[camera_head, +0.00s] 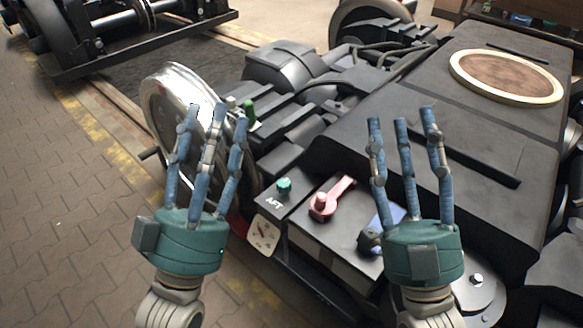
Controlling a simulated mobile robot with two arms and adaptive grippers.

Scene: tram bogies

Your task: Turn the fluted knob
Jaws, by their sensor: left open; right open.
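A small teal knob (284,185) stands on the dark box of the bogie beside the letters AFT. A dark knob (369,239) sits further right on the same box, against a blue patch and partly hidden by my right gripper. I cannot tell which knob is the fluted one. My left gripper (215,112) is open and empty, fingers pointing up the picture, left of the teal knob and in front of the wheel. My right gripper (400,116) is open, fingers up, in front of the bogie frame; its palm overlaps the dark knob's right side.
A red lever (332,198) lies between the knobs. A white dial plate (263,235) hangs at the box's left edge. A shiny wheel (160,105) stands behind my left gripper. A round brown plate (506,76) tops the bogie at right. Paved floor (60,200) at left is clear.

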